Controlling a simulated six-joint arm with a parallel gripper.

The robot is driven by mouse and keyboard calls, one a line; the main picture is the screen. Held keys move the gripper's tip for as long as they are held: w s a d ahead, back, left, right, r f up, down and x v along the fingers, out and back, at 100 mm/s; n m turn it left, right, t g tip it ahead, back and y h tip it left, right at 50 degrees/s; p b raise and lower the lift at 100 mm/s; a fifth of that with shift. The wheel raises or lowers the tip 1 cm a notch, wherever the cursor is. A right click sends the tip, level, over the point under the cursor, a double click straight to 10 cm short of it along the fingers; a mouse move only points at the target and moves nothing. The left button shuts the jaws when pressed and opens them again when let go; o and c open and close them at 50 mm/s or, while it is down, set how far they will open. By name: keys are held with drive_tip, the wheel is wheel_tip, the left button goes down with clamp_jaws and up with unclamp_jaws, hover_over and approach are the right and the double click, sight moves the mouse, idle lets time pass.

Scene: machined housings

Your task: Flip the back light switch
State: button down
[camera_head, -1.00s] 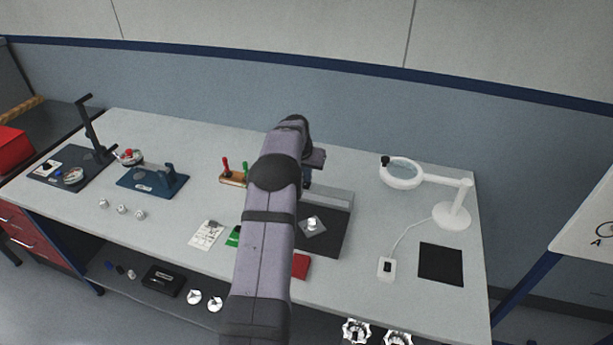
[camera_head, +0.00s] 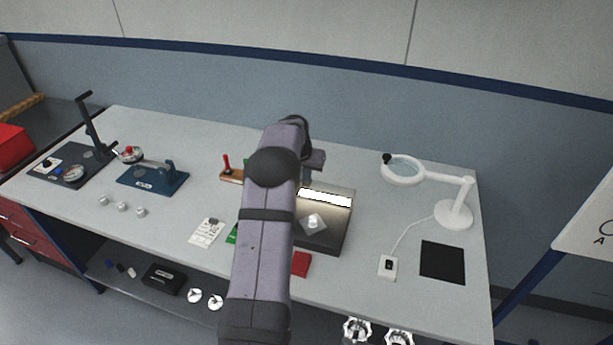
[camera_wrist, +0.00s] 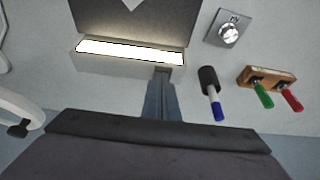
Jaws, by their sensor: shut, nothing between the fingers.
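The back light (camera_head: 325,197) is a long bar at the rear edge of a dark plate (camera_head: 333,240). Its strip glows white, and it also glows in the wrist view (camera_wrist: 125,49). My gripper (camera_wrist: 161,80) is shut and empty, with its fingertips at one end of the light's housing, on the side away from the plate. A small dark spot shows on the housing at the fingertips. The switch itself is hidden by the fingers, and I cannot tell whether they touch it. In the head view my arm covers the light's left part.
A white magnifier lamp (camera_head: 455,213) with a small corded box (camera_head: 388,267) stands to the right, beside a black mat (camera_head: 442,262). In the wrist view, a marker (camera_wrist: 208,80), a knob box (camera_wrist: 228,28) and a wooden tool rack (camera_wrist: 267,76) lie right of my fingers.

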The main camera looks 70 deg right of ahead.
drive_tip(key=b+v, duration=0.1)
drive_tip(key=v, duration=1.3)
drive_tip(key=shift+d+b, duration=0.3)
drive_tip(key=shift+b, duration=0.1)
drive_tip(key=shift+d, duration=0.15)
drive_tip(key=shift+d+r+b, duration=0.2)
drive_tip(key=shift+d+b, duration=0.25)
drive_tip(key=shift+b, duration=0.8)
drive_tip(key=shift+r, duration=0.1)
